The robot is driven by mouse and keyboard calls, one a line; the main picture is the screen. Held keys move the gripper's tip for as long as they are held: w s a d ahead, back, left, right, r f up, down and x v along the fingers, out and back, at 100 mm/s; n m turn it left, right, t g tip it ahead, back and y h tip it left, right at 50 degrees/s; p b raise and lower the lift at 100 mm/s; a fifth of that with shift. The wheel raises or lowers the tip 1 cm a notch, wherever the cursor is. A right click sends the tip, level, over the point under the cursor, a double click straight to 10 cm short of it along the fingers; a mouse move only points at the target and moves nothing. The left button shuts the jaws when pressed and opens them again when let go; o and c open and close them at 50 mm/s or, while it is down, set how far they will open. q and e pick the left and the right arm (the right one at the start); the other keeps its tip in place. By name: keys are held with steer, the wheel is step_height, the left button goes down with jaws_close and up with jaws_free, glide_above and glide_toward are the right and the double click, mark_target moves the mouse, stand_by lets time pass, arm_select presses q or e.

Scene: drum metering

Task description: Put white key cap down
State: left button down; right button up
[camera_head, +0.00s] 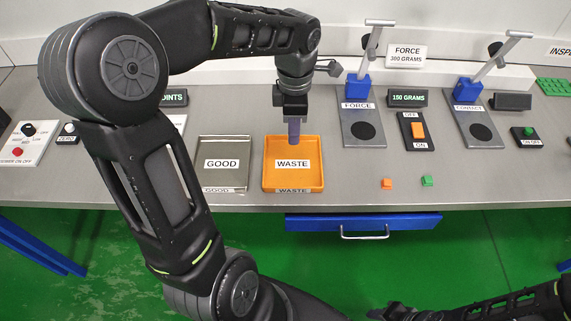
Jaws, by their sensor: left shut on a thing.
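My left gripper (294,138) points straight down over the orange WASTE tray (317,145), above its back part. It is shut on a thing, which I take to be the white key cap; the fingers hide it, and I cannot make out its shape. The grey GOOD tray (222,180) stands just left of the WASTE tray and looks empty. Part of my right arm shows at the bottom right edge, and I cannot make out its fingers or whether they are open.
An orange key cap (387,184) and a green key cap (427,181) lie on the grey bench to the right. Behind them stand the FORCE press (357,88), an orange switch (417,130) and the CONTACT press (467,92). A blue drawer (410,222) hangs under the bench.

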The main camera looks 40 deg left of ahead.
arm_select(q)
steer(key=shift+s+f, duration=0.1)
steer(key=shift+f, duration=0.05)
steer(key=p, duration=0.1)
glide_above(293, 164)
step_height(293, 164, down, 6)
steer(key=shift+r, duration=0.1)
step_height(293, 164, down, 4)
steer(key=shift+r+p, duration=0.25)
steer(key=shift+p, duration=0.15)
steer(key=shift+f, duration=0.2)
